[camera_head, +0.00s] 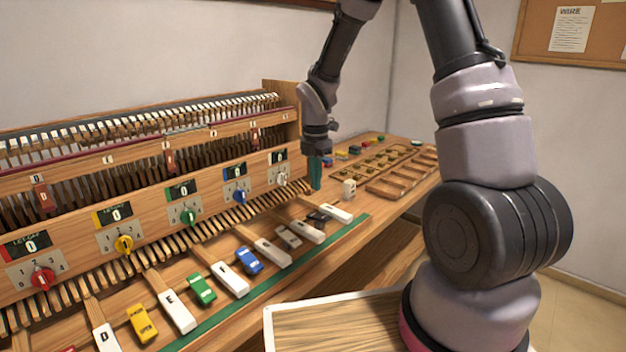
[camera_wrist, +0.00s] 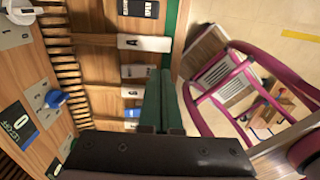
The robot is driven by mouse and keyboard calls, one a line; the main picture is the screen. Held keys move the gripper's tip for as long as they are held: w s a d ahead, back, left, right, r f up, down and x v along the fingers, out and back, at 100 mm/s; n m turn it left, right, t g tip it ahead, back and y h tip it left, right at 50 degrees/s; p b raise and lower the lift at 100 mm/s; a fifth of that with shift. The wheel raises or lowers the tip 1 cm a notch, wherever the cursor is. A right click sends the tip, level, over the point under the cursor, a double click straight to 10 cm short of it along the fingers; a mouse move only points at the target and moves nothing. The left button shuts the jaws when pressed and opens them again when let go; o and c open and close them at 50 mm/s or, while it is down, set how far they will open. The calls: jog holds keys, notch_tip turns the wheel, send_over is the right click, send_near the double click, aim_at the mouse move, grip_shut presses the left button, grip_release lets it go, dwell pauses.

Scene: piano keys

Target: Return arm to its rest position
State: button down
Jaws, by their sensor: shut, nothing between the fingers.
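My gripper (camera_head: 316,174) has green fingers and hangs pointing down near the right end of the wooden piano mechanism (camera_head: 240,178). The fingers are shut and empty. It is above the far part of the key bed, close to the white knob (camera_head: 281,178). In the wrist view, the closed green fingers (camera_wrist: 161,100) are over the keys, with a white key marked A (camera_wrist: 145,42) beyond them. My arm reaches over the bench from the right of the head view. I see no contact between the fingers and any key or knob.
Lettered white keys (camera_head: 177,312) and colored blocks line the front. Red (camera_head: 43,277), yellow, green and blue knobs sit on the panel. Wooden trays (camera_head: 385,165) with small parts lie at the far right. A pink-framed chair (camera_wrist: 197,100) stands beside the bench. Space above the keys is clear.

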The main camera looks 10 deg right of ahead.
jog(key=s+d+r+m+t, duration=0.2)
jog(key=s+d+r+m, duration=0.15)
jog(key=r+m, duration=0.45)
jog(key=s+d+r+m+t, duration=0.1)
jog(key=s+d+r+m, duration=0.1)
jog(key=s+r+m, duration=0.65)
jog(key=s+d+r+m+t+y, duration=0.2)
jog(key=s+d+r+m+t, duration=0.1)
jog(key=s+r+m, duration=0.6)
jog(key=shift+s+r+m+t, duration=0.25)
jog(key=shift+r+m+t, duration=0.35)
jog(key=shift+r+m, duration=0.9)
jog(key=shift+f+m, duration=0.35)
jog(key=shift+f, duration=0.05)
